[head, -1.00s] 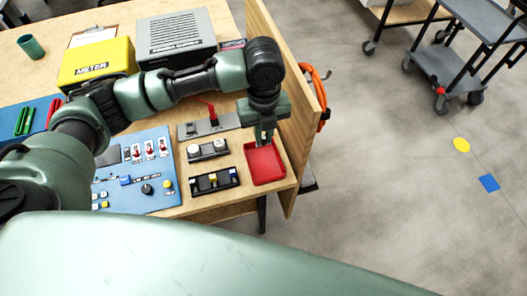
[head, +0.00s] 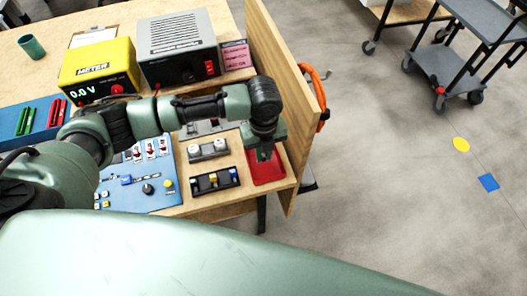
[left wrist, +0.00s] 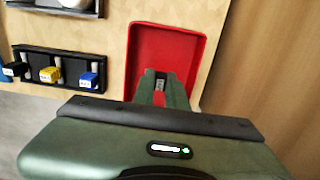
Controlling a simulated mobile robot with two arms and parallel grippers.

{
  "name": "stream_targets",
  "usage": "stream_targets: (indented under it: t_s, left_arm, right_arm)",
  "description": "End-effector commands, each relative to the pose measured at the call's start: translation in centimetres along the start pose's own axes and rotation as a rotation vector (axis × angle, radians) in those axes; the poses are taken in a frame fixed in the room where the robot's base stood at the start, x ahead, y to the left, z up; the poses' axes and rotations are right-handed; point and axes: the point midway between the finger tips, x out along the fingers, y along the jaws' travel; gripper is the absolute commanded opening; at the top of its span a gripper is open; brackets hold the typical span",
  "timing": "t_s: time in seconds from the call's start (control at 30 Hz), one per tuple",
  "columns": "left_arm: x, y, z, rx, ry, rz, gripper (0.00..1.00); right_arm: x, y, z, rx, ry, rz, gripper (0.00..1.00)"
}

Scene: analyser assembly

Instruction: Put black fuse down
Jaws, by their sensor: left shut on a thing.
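My left gripper (left wrist: 160,88) is over the red tray (left wrist: 201,42) with its fingers pointing down into it. It is shut on a small dark piece with a pale label, the black fuse (left wrist: 160,80). I cannot tell whether the fuse touches the tray floor. In the head view my left gripper (head: 265,158) covers the middle of the red tray (head: 275,178), and the fuse is hidden there. My right gripper is not in view.
A black fuse holder (head: 225,184) with several coloured fuses lies left of the tray. Behind it is a black block with white knobs (head: 208,149). A wooden side panel (head: 288,110) rises right of the tray. The blue switch panel (head: 155,199) is farther left.

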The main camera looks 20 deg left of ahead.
Motion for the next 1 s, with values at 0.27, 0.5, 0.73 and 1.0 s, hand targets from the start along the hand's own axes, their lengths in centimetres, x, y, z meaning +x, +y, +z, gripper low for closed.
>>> stream_targets:
  t_s: [0.27,0.5,0.73,1.0]
  left_arm:
    - [0.9,0.0,0.0,0.0,0.0,0.0,0.0]
    - [1.1,0.0,0.0,0.0,0.0,0.0,0.35]
    - [1.0,0.0,0.0,0.0,0.0,0.0,0.35]
    - [-0.7,-0.1,0.0,0.001,-0.001,-0.002,0.35]
  right_arm:
    - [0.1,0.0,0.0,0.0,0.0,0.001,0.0]
    - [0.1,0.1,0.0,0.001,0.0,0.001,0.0]
    - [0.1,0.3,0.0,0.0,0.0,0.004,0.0]
    - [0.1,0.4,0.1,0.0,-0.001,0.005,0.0]
